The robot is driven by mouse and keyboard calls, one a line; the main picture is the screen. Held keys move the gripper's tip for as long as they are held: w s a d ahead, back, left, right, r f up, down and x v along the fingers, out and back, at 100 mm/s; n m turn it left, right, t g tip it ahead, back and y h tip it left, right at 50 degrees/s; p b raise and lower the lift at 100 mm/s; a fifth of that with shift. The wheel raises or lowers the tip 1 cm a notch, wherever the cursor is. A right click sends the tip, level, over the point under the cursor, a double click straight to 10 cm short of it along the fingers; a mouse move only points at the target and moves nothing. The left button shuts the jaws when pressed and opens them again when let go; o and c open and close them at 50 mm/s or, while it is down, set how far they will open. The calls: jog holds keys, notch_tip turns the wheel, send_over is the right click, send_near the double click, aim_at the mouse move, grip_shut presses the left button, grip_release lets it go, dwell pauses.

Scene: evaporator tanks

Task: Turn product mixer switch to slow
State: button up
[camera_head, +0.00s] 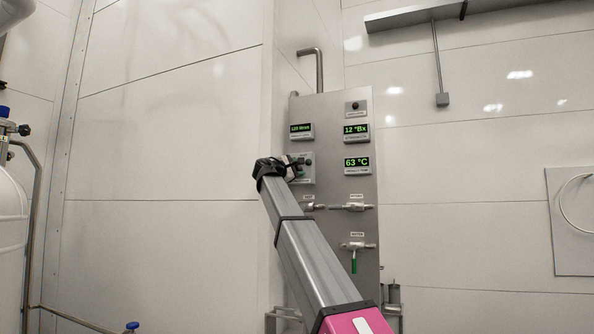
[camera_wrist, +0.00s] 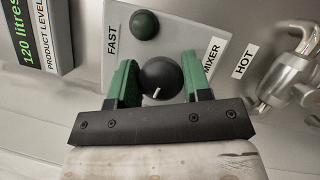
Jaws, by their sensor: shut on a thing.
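The product mixer switch is a round black knob (camera_wrist: 163,76) with a short white mark on its face, on a grey plate. A FAST label (camera_wrist: 113,35) and a MIXER label (camera_wrist: 211,63) are beside it; no SLOW label is readable. My gripper (camera_wrist: 158,72) has its green fingers on both sides of the knob, shut on it. The white mark points towards my gripper's palm. In the head view, my gripper (camera_head: 287,167) is at the mixer switch box (camera_head: 306,170) on the steel panel (camera_head: 340,225), and hides the knob.
A dark green round button (camera_wrist: 144,24) is near the knob. The product level display (camera_wrist: 38,35) is at the left and a HOT valve (camera_wrist: 285,80) at the right in the wrist view. The panel also bears a 63 °C display (camera_head: 356,162) and a green-handled valve (camera_head: 354,263).

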jog(key=m+g, duration=0.1)
jog(key=m, duration=0.2)
jog(key=m+g+y, duration=0.1)
jog(key=m, duration=0.2)
jog(key=shift+f+m, duration=0.1)
jog(key=shift+m, duration=0.2)
dwell(0.5)
jog(key=o, duration=0.9)
jog(key=shift+s+a, duration=0.1)
jog(key=v, duration=1)
jog(key=shift+s+r, duration=0.25)
jog(key=shift+a, duration=0.15)
